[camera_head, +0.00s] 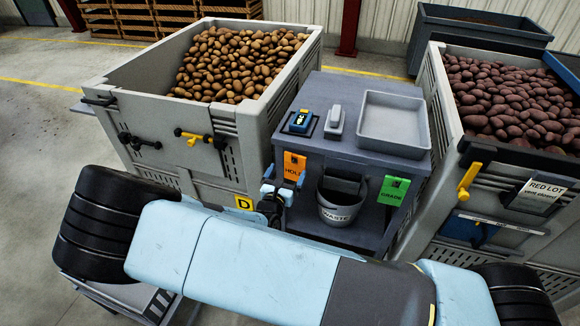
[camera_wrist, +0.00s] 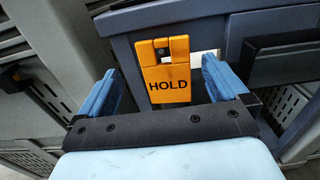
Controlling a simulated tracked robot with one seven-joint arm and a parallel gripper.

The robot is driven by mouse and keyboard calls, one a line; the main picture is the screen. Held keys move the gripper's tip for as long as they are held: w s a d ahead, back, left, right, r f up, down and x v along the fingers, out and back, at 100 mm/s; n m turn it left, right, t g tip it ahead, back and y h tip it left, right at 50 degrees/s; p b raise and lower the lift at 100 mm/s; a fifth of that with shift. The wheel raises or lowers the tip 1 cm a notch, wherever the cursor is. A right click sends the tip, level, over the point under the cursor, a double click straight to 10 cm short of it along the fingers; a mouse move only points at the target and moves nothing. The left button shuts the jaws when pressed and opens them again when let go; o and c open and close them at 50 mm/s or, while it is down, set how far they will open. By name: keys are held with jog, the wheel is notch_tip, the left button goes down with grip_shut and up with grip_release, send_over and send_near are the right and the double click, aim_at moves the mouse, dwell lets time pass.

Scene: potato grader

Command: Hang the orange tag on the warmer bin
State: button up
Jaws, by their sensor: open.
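The orange HOLD tag (camera_head: 294,166) hangs on the front of the grey stand (camera_head: 330,90) between the two bins. My gripper (camera_head: 277,190) is open just in front of it. In the wrist view the tag (camera_wrist: 168,72) shows between the two blue fingers of my gripper (camera_wrist: 163,85), upright and apart from both. The left bin (camera_head: 232,120) holds brown potatoes and carries a yellow D label. The right bin (camera_head: 437,100) holds reddish potatoes and carries a RED LOT sign. Which bin is warmer does not show.
A green GRADE tag (camera_head: 393,190) hangs right of a grey WASTE bucket (camera_head: 340,209). Yellow-and-black latches (camera_head: 192,137) stick out from the left bin.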

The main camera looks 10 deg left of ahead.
jog(key=s, duration=0.8)
jog(key=shift+s+a, duration=0.3)
jog(key=shift+a, duration=0.05)
jog(key=w+d+r+m+g+h, duration=0.35)
jog(key=d+r+m+g, duration=0.35)
jog(key=d+r+m, duration=0.55)
jog(key=w+d+r+m+g+h, duration=0.2)
jog(key=d+r+m+g+h, duration=0.2)
jog(key=d+r+m+g, duration=0.8)
jog(key=s+d+r+m+t+y, duration=0.6)
jog(key=s+d+r+m+y, duration=0.2)
jog(key=s+d+r, duration=0.8)
jog(key=s+r+m, duration=0.1)
jog(key=m, duration=0.1)
jog(key=shift+m+t+y, duration=0.3)
jog(key=shift+m+y, duration=0.05)
jog(key=shift+d, duration=0.1)
